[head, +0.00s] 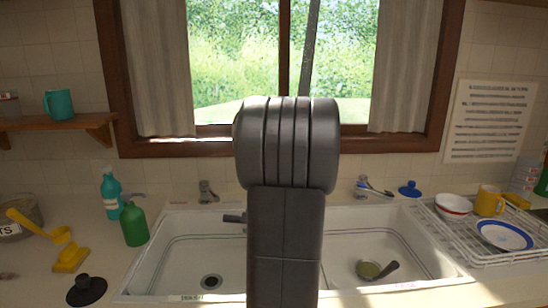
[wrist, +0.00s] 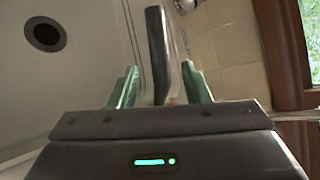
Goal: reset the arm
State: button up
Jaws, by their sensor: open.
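My arm (head: 284,215) stands upright in the middle of the head view, in front of the double sink (head: 190,250) and the window. It hides the middle of the sink. My gripper (wrist: 161,78) shows in the wrist view, with two green fingers spread apart. Nothing is clearly held. A dark bar-like piece, perhaps the tap spout, shows between the fingers; I cannot tell how far it is. The gripper is hidden behind the arm in the head view. A sink drain (wrist: 45,33) shows at the upper left of the wrist view.
A dish rack (head: 460,240) with bowl, mug and plate is at right. The left basin looks empty.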

jog(key=x, duration=0.2)
jog(key=shift+w+a+f, duration=0.2)
jog(key=shift+w+a, duration=0.05)
jog(key=shift+w, duration=0.05)
jog(key=shift+r, duration=0.75)
jog(key=shift+r, duration=0.1)
